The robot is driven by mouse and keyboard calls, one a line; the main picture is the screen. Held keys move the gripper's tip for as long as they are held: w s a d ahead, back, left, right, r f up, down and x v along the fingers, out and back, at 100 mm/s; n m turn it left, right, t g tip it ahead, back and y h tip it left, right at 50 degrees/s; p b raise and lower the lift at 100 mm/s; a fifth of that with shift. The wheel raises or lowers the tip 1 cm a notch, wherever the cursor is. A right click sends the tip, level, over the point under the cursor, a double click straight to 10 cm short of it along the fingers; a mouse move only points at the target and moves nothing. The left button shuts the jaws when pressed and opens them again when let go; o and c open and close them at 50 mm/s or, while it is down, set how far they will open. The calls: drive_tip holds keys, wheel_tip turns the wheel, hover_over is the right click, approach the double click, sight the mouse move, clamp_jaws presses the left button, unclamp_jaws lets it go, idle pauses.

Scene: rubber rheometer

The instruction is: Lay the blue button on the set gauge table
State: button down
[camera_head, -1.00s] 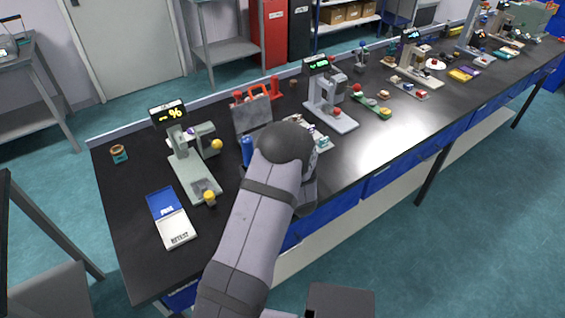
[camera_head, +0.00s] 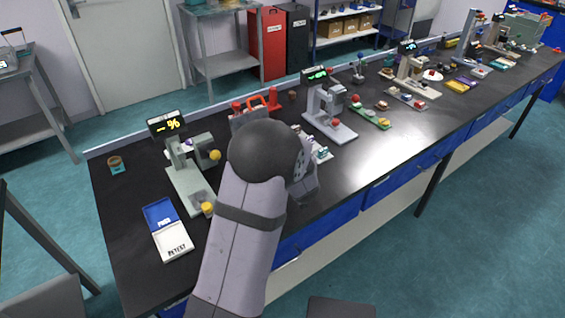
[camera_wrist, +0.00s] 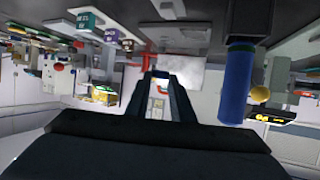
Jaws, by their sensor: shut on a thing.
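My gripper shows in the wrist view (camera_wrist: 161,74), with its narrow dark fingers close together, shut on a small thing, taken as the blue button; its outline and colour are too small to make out. In the head view my own arm hides the gripper. The gauge with the "- %" display (camera_head: 167,124) stands at the left of the bench and looks like the set gauge. Its grey base (camera_head: 187,187) carries a small table near a yellow knob (camera_head: 208,209). My wrist is to the right of this gauge, apart from it.
A blue and white PASS/RETEST tray (camera_head: 175,242) lies in front of the gauge. A blue cylinder (camera_wrist: 237,80) is close beside my gripper in the wrist view. A red-handled rack (camera_head: 258,104) and a green-display instrument (camera_head: 315,76) stand nearby. The bench's left end is mostly clear.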

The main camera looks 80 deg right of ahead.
drive_tip(key=shift+r, duration=0.4)
